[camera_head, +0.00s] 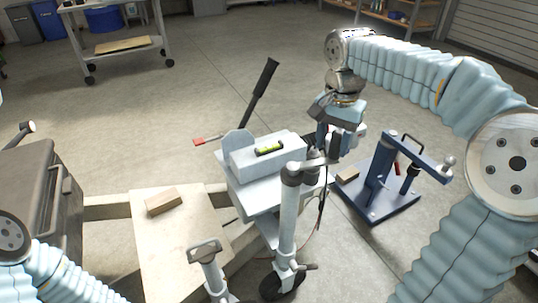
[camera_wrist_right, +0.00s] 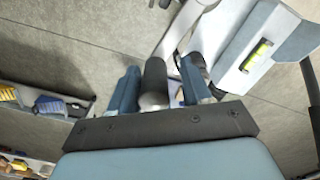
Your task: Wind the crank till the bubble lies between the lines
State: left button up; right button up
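The spirit level vial (camera_head: 269,148) is yellow-green and lies on top of the pale trailer coupler (camera_head: 240,165). It also shows in the right wrist view (camera_wrist_right: 256,56); the bubble's place against the lines is too small to tell. A grey jack post (camera_head: 289,215) stands in front of the coupler, with the crank arm (camera_head: 314,163) at its top pointing right. My right gripper (camera_head: 335,140) is at the crank's end. In the wrist view the black crank handle (camera_wrist_right: 153,85) stands between its fingers, with a gap on the right side. My left gripper is out of view.
A blue stand (camera_head: 377,190) with a lever is right of the jack. A wooden board (camera_head: 165,235) with a small wood block (camera_head: 162,201) lies left. A dark box (camera_head: 45,185) is at far left. A black lever (camera_head: 262,85) rises behind the coupler.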

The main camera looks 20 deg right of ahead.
aim_at(335, 133)
jog(key=o, duration=0.9)
jog(key=shift+d, duration=0.1)
notch_tip(335, 133, up, 3)
jog(key=p, duration=0.2)
jog(key=shift+p, duration=0.4)
jog(key=shift+r, duration=2.45)
